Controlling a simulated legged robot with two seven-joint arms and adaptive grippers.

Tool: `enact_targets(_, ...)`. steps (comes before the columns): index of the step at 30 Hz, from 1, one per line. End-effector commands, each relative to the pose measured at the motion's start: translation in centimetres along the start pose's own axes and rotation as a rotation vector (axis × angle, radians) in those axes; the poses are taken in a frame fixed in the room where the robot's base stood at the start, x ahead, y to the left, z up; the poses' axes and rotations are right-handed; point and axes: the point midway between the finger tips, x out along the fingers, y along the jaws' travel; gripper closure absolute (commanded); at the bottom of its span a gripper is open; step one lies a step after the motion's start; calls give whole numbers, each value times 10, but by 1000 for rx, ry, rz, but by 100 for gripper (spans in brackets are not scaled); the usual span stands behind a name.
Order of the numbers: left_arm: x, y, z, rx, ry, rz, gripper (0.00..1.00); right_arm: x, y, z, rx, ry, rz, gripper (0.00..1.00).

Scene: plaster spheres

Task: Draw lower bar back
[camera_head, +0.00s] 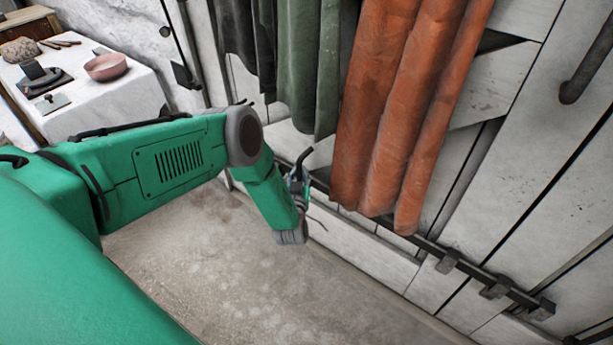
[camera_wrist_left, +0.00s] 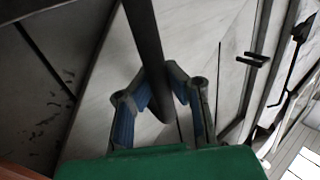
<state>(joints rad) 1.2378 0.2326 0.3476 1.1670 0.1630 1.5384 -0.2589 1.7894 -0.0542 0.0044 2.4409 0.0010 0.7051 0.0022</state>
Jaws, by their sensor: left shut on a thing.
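The lower bar (camera_head: 470,270) is a long dark bar low along the white plank door. It runs through dark brackets at the lower right, and its middle is partly hidden behind hanging cloth. My left gripper (camera_head: 299,182) is at the bar's left end, partly hidden by my own green arm. In the left wrist view, my left gripper (camera_wrist_left: 160,82) has its blue-padded fingers on both sides of the dark bar (camera_wrist_left: 145,40) and is shut on it. My right gripper is not in view.
Orange cloths (camera_head: 385,110) and dark green cloths (camera_head: 305,60) hang in front of the door, close to my left gripper. A dark handle (camera_head: 587,67) is at upper right. A white table (camera_head: 110,95) with a pink bowl (camera_head: 105,67) stands at left. The floor (camera_head: 230,270) is clear.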

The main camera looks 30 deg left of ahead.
Motion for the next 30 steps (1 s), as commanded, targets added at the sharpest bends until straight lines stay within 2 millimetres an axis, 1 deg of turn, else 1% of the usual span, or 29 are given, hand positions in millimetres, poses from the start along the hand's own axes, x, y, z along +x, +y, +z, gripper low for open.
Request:
enact_targets(1, 12, -21, -3, 8, 15, -20, 100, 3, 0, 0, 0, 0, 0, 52)
enact_targets(3, 23, -40, -3, 8, 17, -23, 100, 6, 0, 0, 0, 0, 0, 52)
enact_targets(9, 57, -92, -3, 7, 19, -23, 100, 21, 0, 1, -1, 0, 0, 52)
enact_targets(15, 86, -138, -3, 8, 18, -24, 100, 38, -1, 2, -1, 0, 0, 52)
enact_targets(21, 106, -170, -3, 8, 15, -23, 100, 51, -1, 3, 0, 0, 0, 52)
enact_targets(25, 114, -181, -4, 7, 15, -21, 100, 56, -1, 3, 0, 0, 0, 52)
enact_targets(30, 118, -188, -4, 6, 13, -22, 100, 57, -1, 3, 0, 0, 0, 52)
